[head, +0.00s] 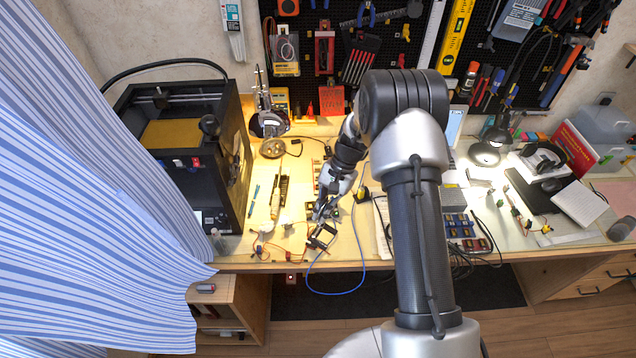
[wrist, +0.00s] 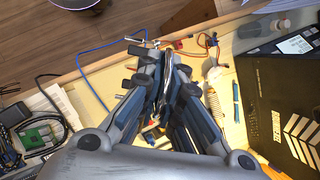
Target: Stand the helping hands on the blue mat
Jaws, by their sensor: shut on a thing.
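My gripper (head: 327,210) is low over the front of the workbench, left of the picture's middle in the head view. In the wrist view its fingers (wrist: 163,72) are closed around a slim metal part of what looks like the helping hands (wrist: 168,88). Dark clip-like parts of the helping hands (head: 321,238) show just below the gripper in the head view, near the bench's front edge. Whether they touch the bench top is unclear, and much of them is hidden by the fingers. I cannot make out a blue mat; my arm covers part of the bench.
A black 3D printer (head: 190,150) stands at the left beside a striped curtain (head: 90,200). A blue cable (head: 335,292) loops over the front edge. Small parts crowd the bench. A pegboard of tools (head: 395,45) hangs behind.

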